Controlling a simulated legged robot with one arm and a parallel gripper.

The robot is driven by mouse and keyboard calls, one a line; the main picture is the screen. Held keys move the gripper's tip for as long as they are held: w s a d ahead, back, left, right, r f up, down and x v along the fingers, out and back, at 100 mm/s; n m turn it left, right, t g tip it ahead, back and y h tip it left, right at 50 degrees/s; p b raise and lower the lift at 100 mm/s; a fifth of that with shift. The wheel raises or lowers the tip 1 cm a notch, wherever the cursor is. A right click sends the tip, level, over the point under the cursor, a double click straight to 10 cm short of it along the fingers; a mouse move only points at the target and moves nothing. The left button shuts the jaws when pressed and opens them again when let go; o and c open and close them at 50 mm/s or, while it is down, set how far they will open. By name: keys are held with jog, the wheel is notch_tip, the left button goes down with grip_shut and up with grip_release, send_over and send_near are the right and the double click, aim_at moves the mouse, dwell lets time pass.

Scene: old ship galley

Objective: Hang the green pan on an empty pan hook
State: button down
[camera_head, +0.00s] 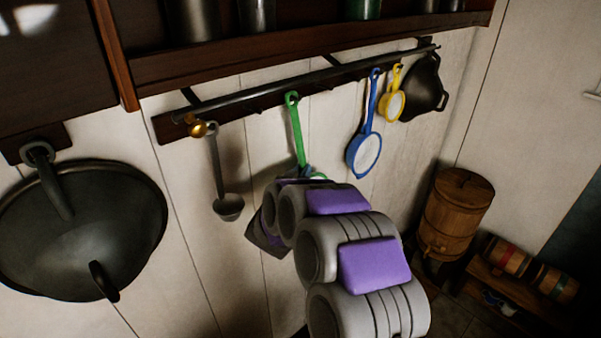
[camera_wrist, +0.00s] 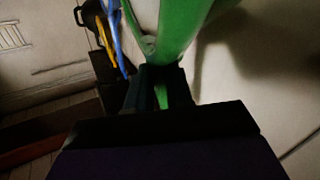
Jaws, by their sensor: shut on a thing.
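The green pan (camera_head: 297,132) is upright against the white wall, its ring-ended handle at the pan rail (camera_head: 322,74). I cannot tell whether a hook passes through the ring. My gripper (camera_head: 308,174) is shut on the green pan low on its handle, and my arm hides most of the pan below. In the wrist view the green pan (camera_wrist: 185,25) rises from between the dark fingers of my gripper (camera_wrist: 160,88). Pan hooks are small and dark under the rail, with bare stretches on both sides of the green handle.
A grey ladle (camera_head: 221,178) hangs left of the green pan. A blue strainer (camera_head: 367,128), a yellow strainer (camera_head: 391,102) and a black pan (camera_head: 426,88) hang to the right. A large black wok (camera_head: 75,230) hangs at far left. A wooden barrel (camera_head: 458,210) stands at right.

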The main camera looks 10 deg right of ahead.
jog(key=shift+r, duration=0.1)
jog(key=c, duration=0.9)
grip_release()
jog(key=shift+c, duration=0.2)
jog(key=shift+o, duration=0.5)
